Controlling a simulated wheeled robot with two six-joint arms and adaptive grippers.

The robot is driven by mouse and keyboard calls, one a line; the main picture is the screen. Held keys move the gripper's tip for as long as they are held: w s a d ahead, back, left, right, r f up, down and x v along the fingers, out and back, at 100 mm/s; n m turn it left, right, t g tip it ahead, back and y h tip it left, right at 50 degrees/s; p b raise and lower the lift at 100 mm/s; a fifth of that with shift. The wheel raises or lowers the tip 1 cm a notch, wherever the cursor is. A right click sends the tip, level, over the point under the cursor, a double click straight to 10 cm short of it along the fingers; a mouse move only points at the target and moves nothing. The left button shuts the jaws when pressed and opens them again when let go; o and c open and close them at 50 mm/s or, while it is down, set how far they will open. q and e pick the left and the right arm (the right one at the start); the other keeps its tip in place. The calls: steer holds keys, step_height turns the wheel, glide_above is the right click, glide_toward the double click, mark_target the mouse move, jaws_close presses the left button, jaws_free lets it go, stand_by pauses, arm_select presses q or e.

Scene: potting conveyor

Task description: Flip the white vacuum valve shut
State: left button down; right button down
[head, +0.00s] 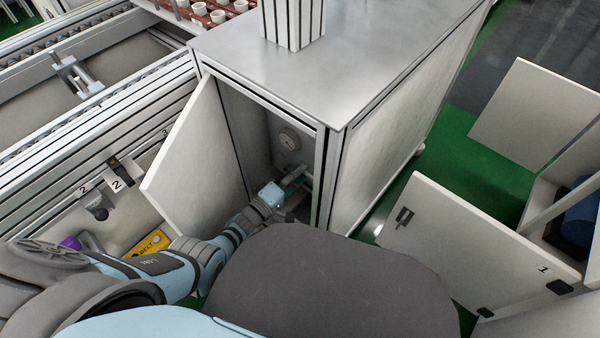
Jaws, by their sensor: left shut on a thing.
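The white vacuum valve (304,179) is low inside the open cabinet, below a round gauge on the inner wall. It is small in the picture and partly covered by my gripper, so I cannot tell how its lever is turned. My left arm reaches in through the cabinet's opening. My left gripper (293,183) is at the valve and shut on it; the fingertips are small and hard to make out. My right gripper is out of view.
The cabinet door (189,151) stands open to the left of my arm. The round gauge (289,139) is above the valve. A conveyor (80,85) runs along the left. Another open cabinet door (470,240) is at the right, over green floor (475,165).

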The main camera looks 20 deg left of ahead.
arm_select(q)
steer(key=shift+f+n, duration=0.4)
steer(key=shift+n, duration=0.5)
steer(key=c, duration=1.6)
jaws_free()
step_height(320, 180, up, 10)
steer(key=shift+c, duration=0.2)
